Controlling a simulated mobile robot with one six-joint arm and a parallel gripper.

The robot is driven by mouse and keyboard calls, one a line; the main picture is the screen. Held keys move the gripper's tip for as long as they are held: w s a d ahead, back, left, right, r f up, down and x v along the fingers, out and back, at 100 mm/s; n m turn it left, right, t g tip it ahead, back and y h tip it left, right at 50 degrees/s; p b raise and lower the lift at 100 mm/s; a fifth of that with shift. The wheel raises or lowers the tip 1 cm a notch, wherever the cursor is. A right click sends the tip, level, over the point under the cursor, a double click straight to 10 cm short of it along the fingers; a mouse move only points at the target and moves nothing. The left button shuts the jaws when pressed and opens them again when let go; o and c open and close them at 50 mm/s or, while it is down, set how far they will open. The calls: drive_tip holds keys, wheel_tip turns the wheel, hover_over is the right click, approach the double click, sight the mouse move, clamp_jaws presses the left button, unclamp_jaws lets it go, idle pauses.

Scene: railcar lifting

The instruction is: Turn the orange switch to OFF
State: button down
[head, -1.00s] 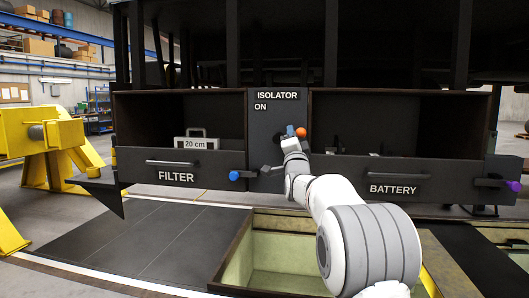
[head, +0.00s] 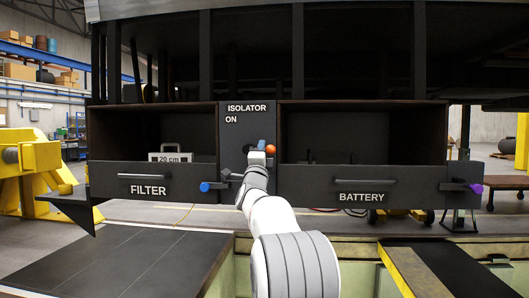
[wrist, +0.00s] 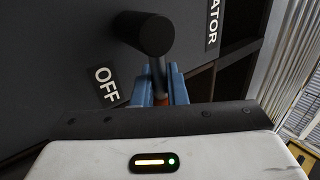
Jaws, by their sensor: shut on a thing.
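The orange switch (head: 270,149) shows in the head view as an orange knob on the dark ISOLATOR panel (head: 232,140), right of and below the word ON. My gripper (head: 262,146) is at the switch, its blue fingers just left of the orange end. In the wrist view the blue fingers of my gripper (wrist: 160,84) are shut around the switch's thin lever, and a little orange-red (wrist: 161,100) shows between them. The black round pivot (wrist: 152,34) is above them. The OFF label (wrist: 106,84) is to their left. The gripper hides part of the lever.
An open FILTER box (head: 148,178) with a 20 cm case (head: 170,157) is left of the panel, an open BATTERY box (head: 362,184) right. A blue-knobbed latch (head: 206,186) sits close to my arm. A purple-knobbed latch (head: 475,188) is at far right.

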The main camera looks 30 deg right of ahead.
drive_tip(key=shift+w+a+f, duration=0.1)
drive_tip(key=shift+w+a, duration=0.05)
drive_tip(key=shift+a, duration=0.1)
drive_tip(key=c, duration=1.6)
unclamp_jaws()
drive_tip(key=shift+a, duration=0.15)
drive_tip(key=shift+o, duration=0.3)
drive_tip(key=shift+d, duration=0.2)
drive_tip(key=shift+s, duration=0.2)
drive_tip(key=b+v, duration=0.1)
drive_tip(key=v, duration=0.6)
drive_tip(key=shift+s+a+f, duration=0.2)
drive_tip(key=shift+a, duration=0.05)
